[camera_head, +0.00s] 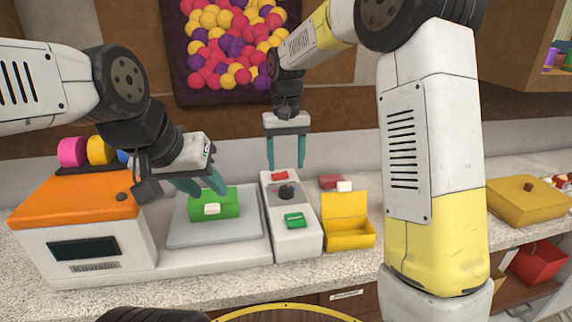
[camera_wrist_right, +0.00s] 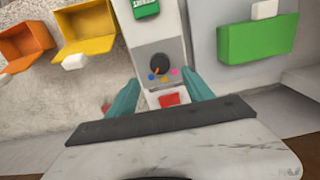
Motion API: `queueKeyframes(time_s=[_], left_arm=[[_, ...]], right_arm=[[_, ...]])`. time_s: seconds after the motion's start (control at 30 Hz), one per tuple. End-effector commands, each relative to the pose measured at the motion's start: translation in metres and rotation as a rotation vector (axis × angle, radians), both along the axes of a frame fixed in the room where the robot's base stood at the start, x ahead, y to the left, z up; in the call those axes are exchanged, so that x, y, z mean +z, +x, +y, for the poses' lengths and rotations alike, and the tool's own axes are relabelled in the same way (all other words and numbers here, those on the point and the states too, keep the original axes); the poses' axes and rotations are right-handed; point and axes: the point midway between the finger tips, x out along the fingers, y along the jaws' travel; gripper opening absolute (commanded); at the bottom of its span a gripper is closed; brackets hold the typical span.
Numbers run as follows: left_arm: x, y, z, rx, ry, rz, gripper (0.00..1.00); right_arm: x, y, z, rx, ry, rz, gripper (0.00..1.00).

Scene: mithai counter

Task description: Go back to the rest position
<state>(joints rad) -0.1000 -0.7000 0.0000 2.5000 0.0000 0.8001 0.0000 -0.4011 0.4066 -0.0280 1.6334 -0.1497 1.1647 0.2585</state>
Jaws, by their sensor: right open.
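My right gripper (camera_head: 286,164) is open and empty above the back of the white control panel, its two teal fingers apart. In the right wrist view its fingers (camera_wrist_right: 164,90) frame the panel's red button, with nothing between them. My left gripper (camera_head: 210,190) is tilted down over the weighing plate, close to the top of a closed green box (camera_head: 228,204). Its fingers look apart. Whether they touch the box is not clear. The green box with its white tab also shows in the right wrist view (camera_wrist_right: 258,40).
The box rests on the grey scale plate (camera_head: 182,235). The control panel (camera_head: 292,245) has a dark knob and a green display. A large yellow box (camera_head: 525,205) is far right.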

Motion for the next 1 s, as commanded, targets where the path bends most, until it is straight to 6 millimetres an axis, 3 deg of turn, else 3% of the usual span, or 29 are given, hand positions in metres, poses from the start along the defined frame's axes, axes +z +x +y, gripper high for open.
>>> queueKeyframes(time_s=[0.27,0.47,0.7,1.0], left_arm=[[0.000,0.000,0.000,0.000,0.000,0.000,0.36],[0.000,0.000,0.000,0.000,0.000,0.000,0.36],[0.000,0.000,0.000,0.000,0.000,0.000,0.36],[0.000,0.000,0.000,0.000,0.000,0.000,0.36]], right_arm=[[0.002,-0.001,-0.002,-0.001,0.004,-0.004,0.60],[0.034,-0.027,-0.032,-0.021,0.054,-0.067,0.60],[0.076,-0.096,-0.086,-0.055,0.146,-0.215,0.60],[0.085,-0.189,-0.130,-0.098,0.214,-0.417,0.60]])
